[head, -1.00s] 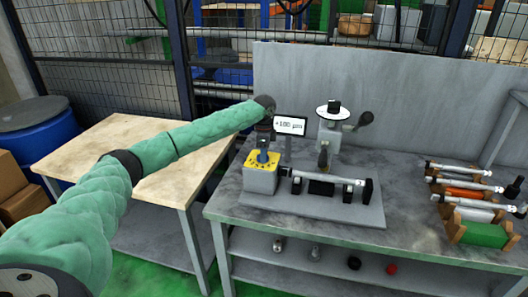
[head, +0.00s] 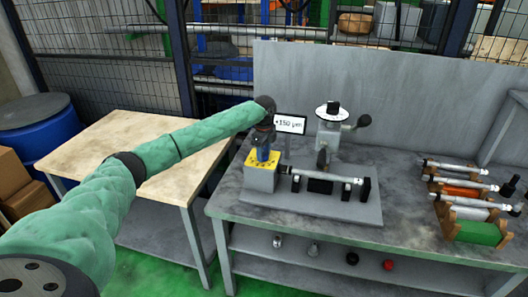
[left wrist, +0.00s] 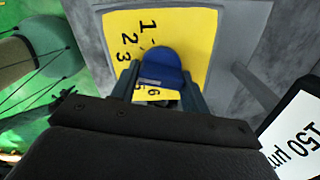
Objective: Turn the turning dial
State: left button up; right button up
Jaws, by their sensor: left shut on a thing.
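The turning dial is a blue knob (left wrist: 165,68) on a yellow numbered plate (left wrist: 185,28), on top of a grey box (head: 260,180). My left gripper (head: 263,150) points down over the plate in the head view. In the left wrist view its fingers (left wrist: 158,92) stand on either side of the blue knob and are shut on it. Numbers 1, 2, 3, 5 and 6 show around the knob; the gripper hides part of the plate. A small display (head: 291,124) beside the box reads +150 µm. My right gripper is not in view.
A grinder with a white disc (head: 332,112) stands behind a shaft (head: 325,177) on the grey base. Several shafts on coloured holders (head: 478,232) lie at the right of the bench. A wooden table (head: 125,150) is at the left.

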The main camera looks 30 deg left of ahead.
pick_arm(q)
jog(key=shift+r, duration=0.1)
jog(key=o, duration=0.9)
jog(key=shift+o, duration=0.2)
jog(key=shift+r, duration=0.25)
notch_tip(320, 180, up, 7)
jog(key=b, duration=0.2)
jog(key=shift+r+b, duration=0.1)
jog(key=shift+b, duration=0.25)
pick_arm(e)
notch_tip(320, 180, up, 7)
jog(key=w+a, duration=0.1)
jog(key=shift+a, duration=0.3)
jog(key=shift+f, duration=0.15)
